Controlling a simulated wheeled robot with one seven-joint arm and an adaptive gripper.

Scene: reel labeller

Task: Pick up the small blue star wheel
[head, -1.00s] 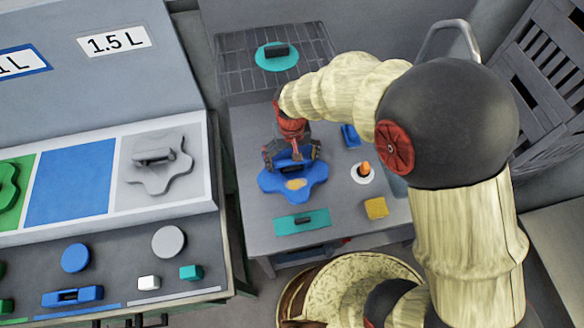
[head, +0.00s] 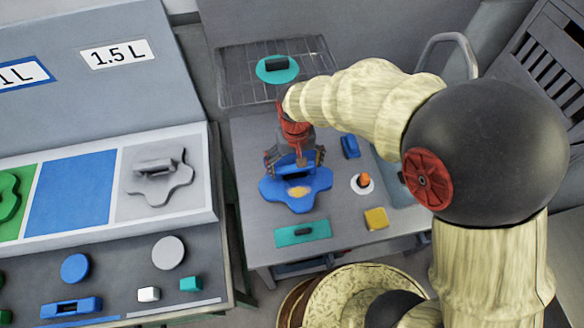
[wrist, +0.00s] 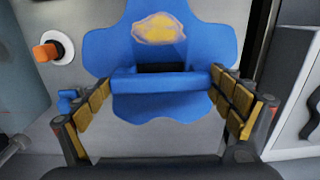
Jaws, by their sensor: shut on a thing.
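The blue star wheel (head: 280,192) is a flat, lobed plate with a pale yellow patch and a raised bar handle. It is at the left part of the grey table, under my gripper (head: 295,167). In the wrist view the wheel (wrist: 205,45) fills the upper middle, with its handle (wrist: 165,83) across it. My gripper (wrist: 163,98) is shut on this handle, a finger at each end. Whether the wheel touches the table or hangs just above it, I cannot tell.
A teal plate (head: 285,236) lies in front of the wheel. A white disc with an orange knob (head: 363,182), a yellow block (head: 376,219) and a small blue piece (head: 350,146) are to the right. A wire rack (head: 235,85) stands behind, the labelled panel (head: 180,215) at left.

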